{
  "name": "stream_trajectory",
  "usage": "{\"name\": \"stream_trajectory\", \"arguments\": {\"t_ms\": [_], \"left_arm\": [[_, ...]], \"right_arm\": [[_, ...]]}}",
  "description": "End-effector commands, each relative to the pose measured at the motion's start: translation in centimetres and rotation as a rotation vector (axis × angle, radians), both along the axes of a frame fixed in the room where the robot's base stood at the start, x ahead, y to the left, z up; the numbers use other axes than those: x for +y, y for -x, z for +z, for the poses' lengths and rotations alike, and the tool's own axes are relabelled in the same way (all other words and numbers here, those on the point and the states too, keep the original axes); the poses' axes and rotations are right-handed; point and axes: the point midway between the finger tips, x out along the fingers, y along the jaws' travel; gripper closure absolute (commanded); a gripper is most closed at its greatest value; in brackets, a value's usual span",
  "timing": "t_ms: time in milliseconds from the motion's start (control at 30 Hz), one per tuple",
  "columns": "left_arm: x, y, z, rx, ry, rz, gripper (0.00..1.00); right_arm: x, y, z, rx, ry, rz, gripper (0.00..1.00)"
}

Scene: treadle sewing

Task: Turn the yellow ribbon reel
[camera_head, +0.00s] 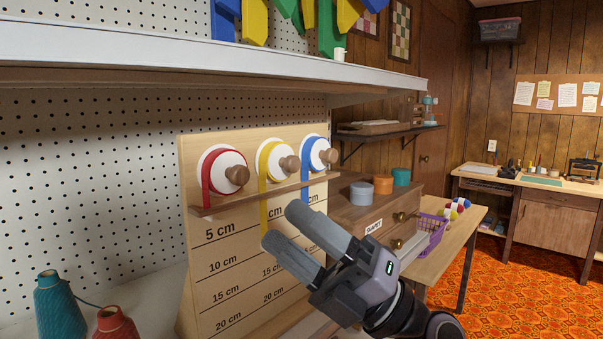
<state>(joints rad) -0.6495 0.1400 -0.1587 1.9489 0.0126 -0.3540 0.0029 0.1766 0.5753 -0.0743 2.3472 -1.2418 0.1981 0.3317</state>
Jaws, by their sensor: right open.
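The yellow ribbon reel (267,160) is mounted on an upright wooden board (205,266), between a red ribbon reel (215,168) on its left and a blue ribbon reel (309,150) on its right. A round wooden knob (290,165) sticks out from the yellow reel. Its yellow ribbon hangs down past a thin wooden rail, over a printed centimetre scale. My right gripper (279,226) is open in front of the board, below the yellow reel and apart from its knob. Its fingers hide part of the scale and the lower ribbon. My left gripper is not in view.
A white shelf (200,55) runs above the reels. Teal (60,309) and red (116,325) thread spools stand at the lower left. A small wooden drawer cabinet (347,215) is right of the board, with a purple basket (431,232) beyond it.

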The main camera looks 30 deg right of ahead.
Motion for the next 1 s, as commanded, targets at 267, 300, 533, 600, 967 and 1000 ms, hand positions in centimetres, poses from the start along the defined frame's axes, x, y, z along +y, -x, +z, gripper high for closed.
{"name": "stream_trajectory", "arguments": {"t_ms": [267, 300, 533, 600, 967, 1000], "left_arm": [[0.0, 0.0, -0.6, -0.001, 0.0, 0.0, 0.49], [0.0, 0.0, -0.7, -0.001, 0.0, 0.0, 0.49], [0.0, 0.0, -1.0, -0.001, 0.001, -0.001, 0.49], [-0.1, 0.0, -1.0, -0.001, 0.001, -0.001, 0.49], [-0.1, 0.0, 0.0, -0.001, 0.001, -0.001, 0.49], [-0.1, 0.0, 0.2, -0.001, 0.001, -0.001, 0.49]], "right_arm": [[2.4, 0.8, 1.3, -0.304, 0.783, -0.178, 0.48], [1.8, 0.3, 1.4, -0.317, 0.881, -0.237, 0.48], [-4.2, -2.0, 3.7, -0.284, 1.251, -0.615, 0.48], [-5.7, -2.2, 4.6, -0.259, 1.299, -0.702, 0.48], [-7.3, -4.2, 6.0, -0.215, 1.348, -0.814, 0.48], [-7.1, -4.7, 6.0, -0.217, 1.348, -0.815, 0.48]]}}
